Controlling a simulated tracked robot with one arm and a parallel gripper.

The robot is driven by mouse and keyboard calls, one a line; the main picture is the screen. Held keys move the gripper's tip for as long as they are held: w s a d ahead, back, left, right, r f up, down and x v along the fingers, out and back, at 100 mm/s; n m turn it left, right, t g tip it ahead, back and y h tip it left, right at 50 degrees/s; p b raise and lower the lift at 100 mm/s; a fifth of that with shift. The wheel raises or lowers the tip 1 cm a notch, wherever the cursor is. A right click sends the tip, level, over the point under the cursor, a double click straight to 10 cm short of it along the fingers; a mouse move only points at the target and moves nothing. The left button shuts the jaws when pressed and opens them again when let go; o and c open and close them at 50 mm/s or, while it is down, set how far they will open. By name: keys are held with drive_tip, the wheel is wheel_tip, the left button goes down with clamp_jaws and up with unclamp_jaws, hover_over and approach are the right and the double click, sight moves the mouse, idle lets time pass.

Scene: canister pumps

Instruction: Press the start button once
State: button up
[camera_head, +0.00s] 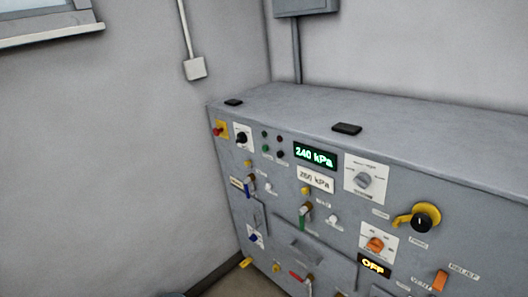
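A grey control cabinet (330,233) stands against the wall at the right. Its front carries a small green round button or lamp (265,148) at the upper left, with a black one (280,154) beside it. White round knobs or buttons (331,219) sit lower down. I cannot tell which one is the start button, as most labels are too small to read. A lit display (315,156) reads "240 kPa", and a plate (315,180) below it reads "260 kPa". An amber sign (373,265) reads "OFF". My gripper is not in view.
A red button on yellow (219,130), a black rotary switch (242,138), a grey dial (364,180), an orange knob (375,245) and a yellow-and-black handle (421,218) crowd the panel. Levers stick out below. Dark pads (347,128) lie on top. A wall box (195,68) hangs left.

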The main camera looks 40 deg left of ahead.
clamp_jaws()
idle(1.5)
